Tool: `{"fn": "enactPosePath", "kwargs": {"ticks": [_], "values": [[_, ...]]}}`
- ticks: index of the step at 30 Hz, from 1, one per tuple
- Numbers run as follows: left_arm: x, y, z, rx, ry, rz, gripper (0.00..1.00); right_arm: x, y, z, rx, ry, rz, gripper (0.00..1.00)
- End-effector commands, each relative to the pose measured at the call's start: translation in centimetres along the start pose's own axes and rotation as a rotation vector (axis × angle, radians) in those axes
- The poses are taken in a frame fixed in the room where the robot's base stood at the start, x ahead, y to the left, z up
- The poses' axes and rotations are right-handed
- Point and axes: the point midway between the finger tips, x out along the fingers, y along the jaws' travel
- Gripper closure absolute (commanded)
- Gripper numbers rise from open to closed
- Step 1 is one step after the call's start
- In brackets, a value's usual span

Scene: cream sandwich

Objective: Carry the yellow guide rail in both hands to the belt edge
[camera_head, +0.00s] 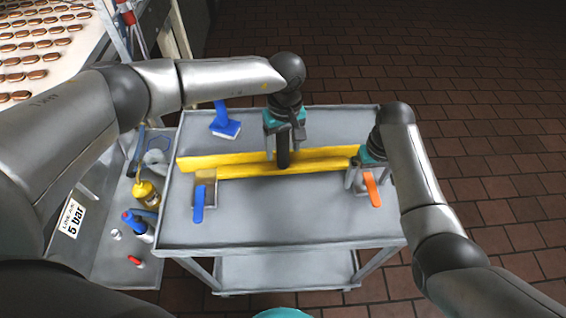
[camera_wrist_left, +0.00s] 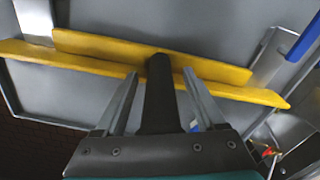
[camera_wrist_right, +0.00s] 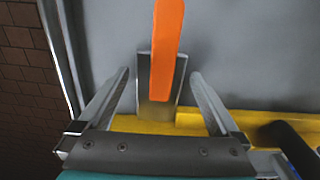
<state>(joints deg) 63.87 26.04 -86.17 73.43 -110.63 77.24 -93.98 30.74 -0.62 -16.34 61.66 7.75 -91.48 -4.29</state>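The yellow guide rail (camera_head: 230,165) lies across the cart top, and it also shows in the left wrist view (camera_wrist_left: 90,58) and the right wrist view (camera_wrist_right: 200,119). A black post (camera_wrist_left: 158,95) stands at the rail's middle. My left gripper (camera_head: 284,148) is above the middle of the rail, its fingers open on either side of the post with gaps. My right gripper (camera_head: 361,180) is open at the rail's right end, over a metal-bladed tool with an orange handle (camera_wrist_right: 168,45). I cannot tell whether its fingers touch anything.
A blue-handled tool (camera_head: 198,205) lies at the rail's left end. A blue brush (camera_head: 225,127) lies behind it on the cart (camera_head: 290,225). A side tray (camera_head: 110,245) at left holds bottles and small items. The conveyor (camera_head: 75,45) with biscuits is at upper left. The cart's front is clear.

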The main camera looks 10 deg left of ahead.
Motion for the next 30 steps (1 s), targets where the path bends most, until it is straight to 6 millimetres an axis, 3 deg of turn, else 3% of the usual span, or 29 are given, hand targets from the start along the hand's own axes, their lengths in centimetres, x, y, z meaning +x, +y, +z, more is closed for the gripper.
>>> {"fn": "enactPosePath", "kwargs": {"ticks": [2,18,25,30], "values": [[-0.01,0.0,0.0,0.0,0.0,0.0,0.38,-0.03,0.0,-0.01,0.0,0.0,0.0,0.11],[-0.04,-0.01,-0.02,-0.001,0.0,0.0,0.99,-0.04,0.01,-0.01,0.001,0.0,0.0,0.72],[-0.05,-0.01,-0.03,-0.001,0.0,0.0,1.0,-0.04,0.02,0.0,0.001,0.0,0.0,0.98],[-0.06,-0.01,-0.04,-0.001,0.0,0.0,1.0,-0.05,0.03,0.0,0.001,0.0,0.0,1.0]]}}
